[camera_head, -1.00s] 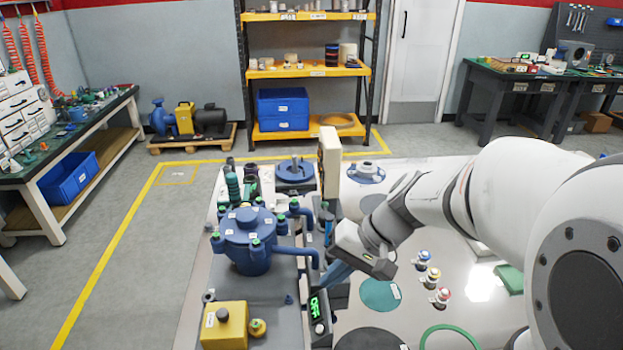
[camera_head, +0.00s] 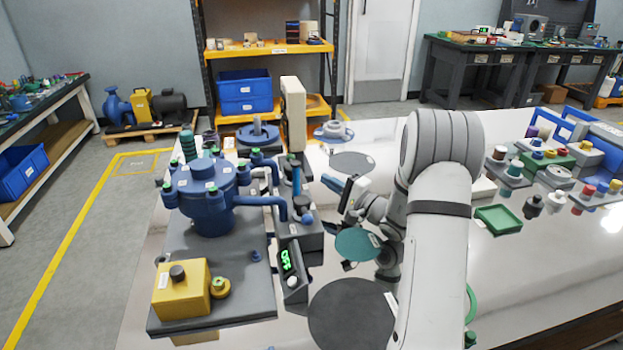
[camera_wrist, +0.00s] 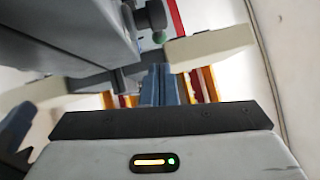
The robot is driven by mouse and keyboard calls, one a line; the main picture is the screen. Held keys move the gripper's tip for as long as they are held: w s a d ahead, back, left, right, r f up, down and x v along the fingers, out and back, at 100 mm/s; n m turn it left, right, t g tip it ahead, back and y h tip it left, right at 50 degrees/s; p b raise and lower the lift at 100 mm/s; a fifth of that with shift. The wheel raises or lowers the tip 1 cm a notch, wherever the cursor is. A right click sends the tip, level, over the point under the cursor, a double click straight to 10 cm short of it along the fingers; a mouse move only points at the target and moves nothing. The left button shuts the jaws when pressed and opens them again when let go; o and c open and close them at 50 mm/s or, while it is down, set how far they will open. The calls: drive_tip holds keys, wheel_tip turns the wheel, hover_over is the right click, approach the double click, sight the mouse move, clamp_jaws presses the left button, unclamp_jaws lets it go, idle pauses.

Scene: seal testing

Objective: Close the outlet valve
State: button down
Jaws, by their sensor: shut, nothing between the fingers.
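The blue vessel (camera_head: 205,200) stands on the dark base plate (camera_head: 240,295), with green-tipped fittings around its lid. A blue pipe (camera_head: 262,201) runs from it to a grey block (camera_head: 300,245) on the right. An upright blue lever (camera_head: 296,180) and a dark round knob (camera_head: 306,217) are at that block; I cannot tell for sure which part is the outlet valve. My gripper (camera_head: 329,182) is right of the lever, apart from it, its blue fingers pointing left. The wrist view shows the fingers (camera_wrist: 160,85) shut and empty, with a dark green-tipped fitting (camera_wrist: 156,20) above them.
A lit green display (camera_head: 287,260) and a yellow box (camera_head: 181,288) are in front. A teal disc (camera_head: 357,244) and a dark disc (camera_head: 352,315) lie on the white table. Small parts fill the right side.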

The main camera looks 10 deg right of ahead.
sight(304, 177)
drive_tip(key=x, duration=0.9)
drive_tip(key=shift+a+r, duration=0.1)
drive_tip(key=b, duration=0.1)
drive_tip(key=a+n+g+y+b, duration=0.1)
drive_tip(key=b, duration=0.1)
drive_tip(key=shift+w, duration=0.25)
drive_tip(key=shift+a+b, duration=0.1)
drive_tip(key=shift+b, duration=0.35)
drive_tip(key=shift+r, duration=0.2)
